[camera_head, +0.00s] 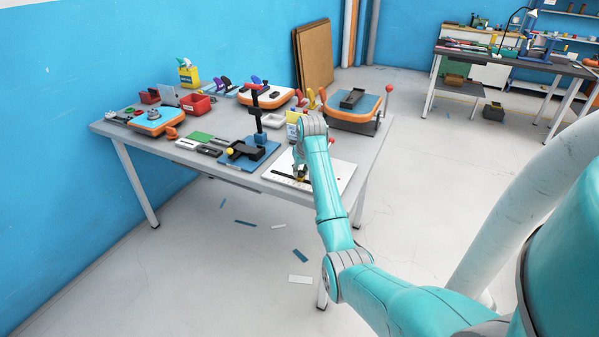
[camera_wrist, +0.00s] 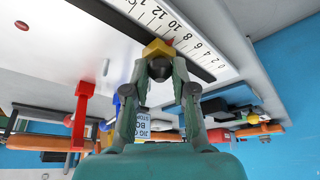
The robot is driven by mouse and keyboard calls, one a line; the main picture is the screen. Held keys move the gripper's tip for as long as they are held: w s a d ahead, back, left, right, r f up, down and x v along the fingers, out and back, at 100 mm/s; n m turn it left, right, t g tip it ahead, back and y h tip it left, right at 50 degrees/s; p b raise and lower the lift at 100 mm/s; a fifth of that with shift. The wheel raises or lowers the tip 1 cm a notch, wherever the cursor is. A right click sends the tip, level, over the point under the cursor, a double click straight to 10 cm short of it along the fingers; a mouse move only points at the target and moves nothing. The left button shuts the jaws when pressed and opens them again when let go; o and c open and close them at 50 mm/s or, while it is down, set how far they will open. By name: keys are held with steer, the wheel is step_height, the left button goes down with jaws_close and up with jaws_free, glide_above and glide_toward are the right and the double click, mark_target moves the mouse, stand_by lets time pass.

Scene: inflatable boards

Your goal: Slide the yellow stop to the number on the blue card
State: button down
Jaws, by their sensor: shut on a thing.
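The yellow stop (camera_wrist: 157,48) sits on the dark rail (camera_wrist: 120,24) that runs beside the white number scale (camera_wrist: 187,38). My gripper (camera_wrist: 160,70) is shut on the stop, one finger on each side. In the head view, my gripper (camera_head: 301,169) is over the white board (camera_head: 333,179) at the table's front right. A card with blue print (camera_wrist: 143,124) shows partly behind a finger in the wrist view; its number is hidden.
A blue board with a dark post (camera_head: 257,137) stands left of the white board. A red clamp-like part (camera_wrist: 80,115) shows in the wrist view. Orange-edged boards (camera_head: 353,108), red bins (camera_head: 196,105) and a green card (camera_head: 200,137) crowd the table (camera_head: 228,178).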

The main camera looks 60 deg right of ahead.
steer(key=shift+s, duration=0.45)
steer(key=c, duration=0.9)
jaws_free()
steer(key=shift+c, duration=0.2)
steer(key=v, duration=1.2)
steer(key=shift+d, duration=0.1)
